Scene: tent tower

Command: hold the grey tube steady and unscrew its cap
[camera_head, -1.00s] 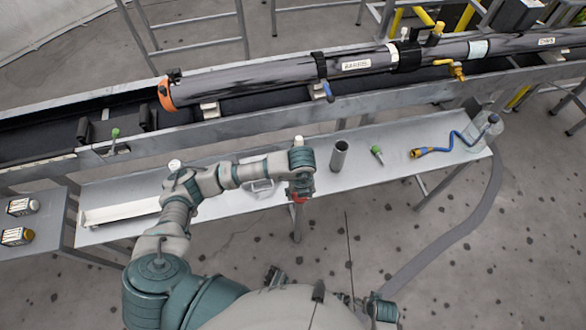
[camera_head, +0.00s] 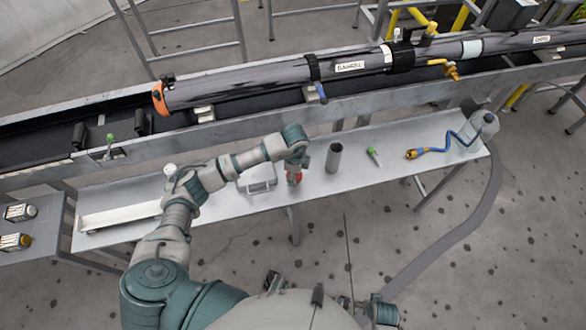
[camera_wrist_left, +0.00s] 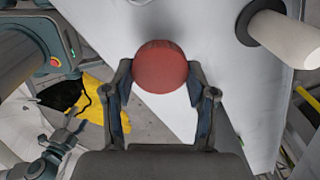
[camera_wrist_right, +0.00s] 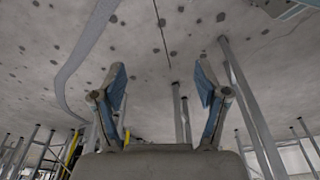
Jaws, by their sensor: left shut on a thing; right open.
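A grey tube (camera_head: 333,158) stands upright on the bench, its dark top facing up in the head view. My left gripper (camera_head: 295,170) is just left of it, apart from it. It is shut on a red round cap (camera_wrist_left: 160,67), which shows between the fingers in the left wrist view. Whether a tube sits behind this red cap is hidden. A pale cylinder (camera_wrist_left: 288,40) stands at the right of that view, clear of the fingers. My right gripper (camera_wrist_right: 160,82) is open and empty, with floor beyond it, away from the bench top.
The bench (camera_head: 235,205) also holds a green-topped tool (camera_head: 373,156), a blue hose (camera_head: 445,147), a clear container (camera_head: 485,126) and a long white tray (camera_head: 122,216). A long dark barrel (camera_head: 250,82) lies in the trough behind.

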